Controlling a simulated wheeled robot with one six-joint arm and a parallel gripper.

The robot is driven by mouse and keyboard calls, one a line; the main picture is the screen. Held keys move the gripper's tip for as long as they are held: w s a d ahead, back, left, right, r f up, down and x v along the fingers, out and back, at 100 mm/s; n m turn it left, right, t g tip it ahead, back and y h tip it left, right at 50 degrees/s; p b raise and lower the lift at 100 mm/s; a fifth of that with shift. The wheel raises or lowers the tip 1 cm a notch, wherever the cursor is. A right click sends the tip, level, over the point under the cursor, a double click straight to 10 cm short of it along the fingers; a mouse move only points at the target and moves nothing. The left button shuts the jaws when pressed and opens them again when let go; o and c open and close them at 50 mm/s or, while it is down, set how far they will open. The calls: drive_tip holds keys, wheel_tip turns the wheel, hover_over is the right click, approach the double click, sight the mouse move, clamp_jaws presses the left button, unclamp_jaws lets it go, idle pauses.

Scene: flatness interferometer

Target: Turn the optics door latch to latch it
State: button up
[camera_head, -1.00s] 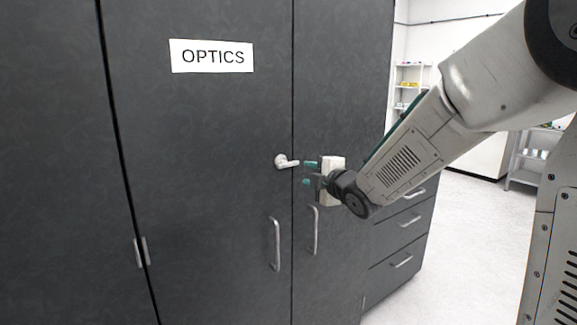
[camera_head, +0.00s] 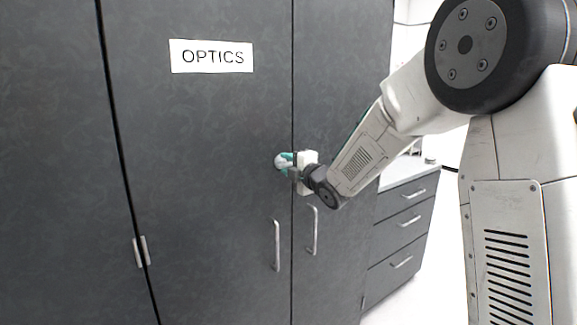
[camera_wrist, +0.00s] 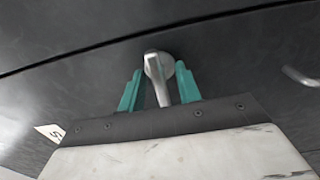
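The optics door (camera_head: 200,190) is a dark grey cabinet door with a white "OPTICS" sign (camera_head: 211,56). Its latch (camera_head: 280,162) is a silver lever on a round base near the door's right edge, mostly covered by my gripper in the head view. In the wrist view the latch (camera_wrist: 158,72) shows clearly, its lever pointing toward my gripper's palm. My gripper (camera_head: 284,163) is at the latch. In the wrist view its two green fingers (camera_wrist: 158,82) stand open on either side of the lever, with a visible gap on each side.
Two vertical silver handles (camera_head: 277,245) (camera_head: 314,230) flank the door seam below the latch. A handle also shows at the right in the wrist view (camera_wrist: 300,77). A drawer unit (camera_head: 405,225) stands to the right, with bright floor beyond it.

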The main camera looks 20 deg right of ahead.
clamp_jaws()
drive_tip(key=shift+m, duration=0.3)
drive_tip(key=m, duration=0.3)
drive_tip(key=shift+m, duration=0.3)
drive_tip(key=m, duration=0.4)
drive_tip(key=shift+m, duration=0.3)
drive_tip(key=m, duration=0.4)
drive_tip(key=shift+m, duration=2.2)
